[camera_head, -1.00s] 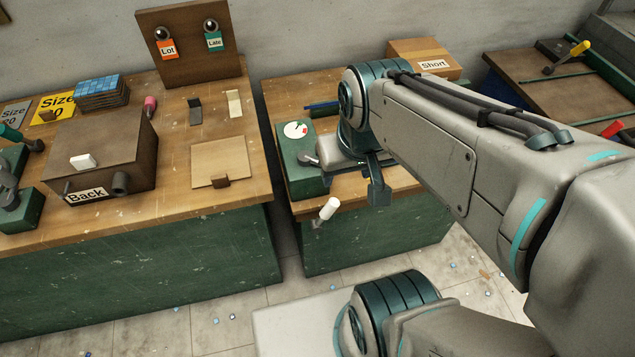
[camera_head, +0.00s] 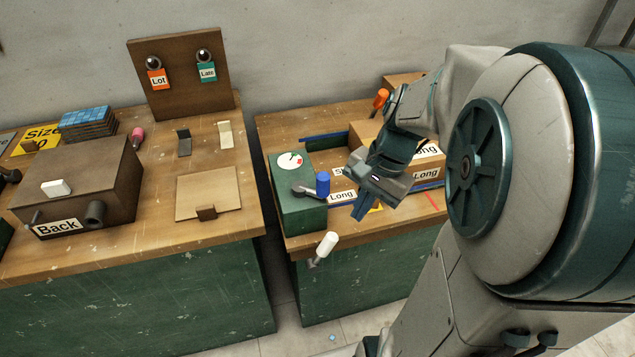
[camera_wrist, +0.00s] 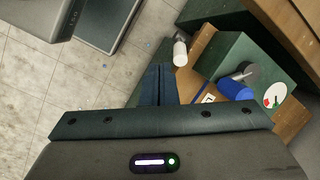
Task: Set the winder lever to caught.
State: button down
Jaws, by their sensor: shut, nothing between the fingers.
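A green winder box (camera_head: 300,215) stands on the right bench with a round white dial (camera_head: 290,161) on top. A dark lever with an upright blue knob (camera_head: 323,183) sits at its right side. A white-handled crank (camera_head: 327,246) sticks out low at the front. The wrist view also shows the box (camera_wrist: 262,62), blue knob (camera_wrist: 235,89), white handle (camera_wrist: 180,52) and dial (camera_wrist: 274,96). My gripper (camera_head: 360,212) is shut and empty, right of the blue knob and apart from it. Its fingers (camera_wrist: 158,84) point down. I cannot read the lever's setting.
A cardboard box (camera_head: 432,160) labelled Long and an orange knob (camera_head: 381,98) are behind my gripper. A Long label (camera_head: 342,196) lies beside the blue knob. The left bench holds a brown box (camera_head: 85,175) marked Back and a board (camera_head: 178,75) with tags. A gap separates the benches.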

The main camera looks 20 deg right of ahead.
aim_at(322, 253)
jog(key=w+d+f+m+y+b, duration=0.4)
jog(key=d+f+m+b, duration=0.3)
jog(key=d+f+m, duration=0.3)
notch_tip(322, 253, down, 4)
jog(key=shift+w+r+m+t, duration=0.15)
jog(key=shift+w+m+t, duration=0.15)
jog(key=shift+t, duration=0.1)
jog(key=shift+b, duration=0.3)
jog(key=a+f, duration=0.2)
jog(key=a, duration=0.1)
jog(key=w+a+f+b, duration=0.1)
jog(key=a+f, duration=0.1)
jog(key=a, duration=0.1)
jog(key=a+f+b, duration=0.1)
jog(key=a+f, duration=0.1)
jog(key=a, duration=0.1)
jog(key=shift+w+f, duration=0.15)
jog(key=shift+f, duration=0.1)
jog(key=shift+w+a+r, duration=0.1)
jog(key=shift+a+r, duration=0.05)
jog(key=shift+a, duration=0.25)
jog(key=shift+w+r, duration=0.1)
jog(key=shift+r, duration=0.05)
